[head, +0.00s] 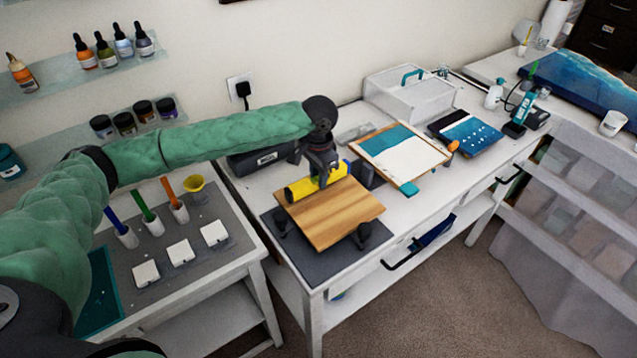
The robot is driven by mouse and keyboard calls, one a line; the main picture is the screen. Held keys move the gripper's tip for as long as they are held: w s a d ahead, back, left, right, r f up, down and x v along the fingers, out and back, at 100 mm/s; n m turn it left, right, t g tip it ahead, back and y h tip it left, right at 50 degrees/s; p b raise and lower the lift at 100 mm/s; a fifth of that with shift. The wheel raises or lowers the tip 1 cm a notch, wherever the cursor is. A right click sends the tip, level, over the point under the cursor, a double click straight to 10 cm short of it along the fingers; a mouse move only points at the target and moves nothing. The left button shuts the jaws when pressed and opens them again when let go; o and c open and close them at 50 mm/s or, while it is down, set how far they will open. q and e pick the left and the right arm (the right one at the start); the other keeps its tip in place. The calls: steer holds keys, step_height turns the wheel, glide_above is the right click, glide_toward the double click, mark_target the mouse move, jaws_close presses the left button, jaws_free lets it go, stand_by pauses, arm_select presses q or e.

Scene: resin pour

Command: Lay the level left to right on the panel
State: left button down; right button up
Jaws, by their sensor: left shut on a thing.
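The level is a yellow bar (302,188) with dark ends, held at the far edge of the wooden panel (333,213). Its long side runs roughly left to right, slanting up toward the right. My left gripper (322,178) reaches down from above and is shut on the level near its middle. The panel is a striped wood square raised on dark supports (364,234) over a dark grey mat (311,267). I cannot tell whether the level touches the panel. My right gripper is not in view.
A dark box (262,160) stands behind the level against the wall. A framed teal and white picture (400,152) lies to the right, with a blue board (466,133) beyond. On the left table (212,272) stand several cups with coloured sticks. The panel's near part is clear.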

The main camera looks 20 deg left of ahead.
arm_select(q)
steer(key=shift+f, duration=0.25)
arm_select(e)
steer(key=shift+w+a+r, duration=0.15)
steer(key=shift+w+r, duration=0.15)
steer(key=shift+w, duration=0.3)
arm_select(q)
steer(key=shift+f, duration=0.1)
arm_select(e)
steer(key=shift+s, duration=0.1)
arm_select(q)
steer(key=shift+f, duration=0.3)
steer(key=c, duration=1.2)
jaws_free()
steer(key=shift+f, duration=0.1)
steer(key=shift+o, duration=0.2)
steer(key=shift+r, duration=0.45)
step_height(320, 180, up, 12)
steer(key=b, duration=0.4)
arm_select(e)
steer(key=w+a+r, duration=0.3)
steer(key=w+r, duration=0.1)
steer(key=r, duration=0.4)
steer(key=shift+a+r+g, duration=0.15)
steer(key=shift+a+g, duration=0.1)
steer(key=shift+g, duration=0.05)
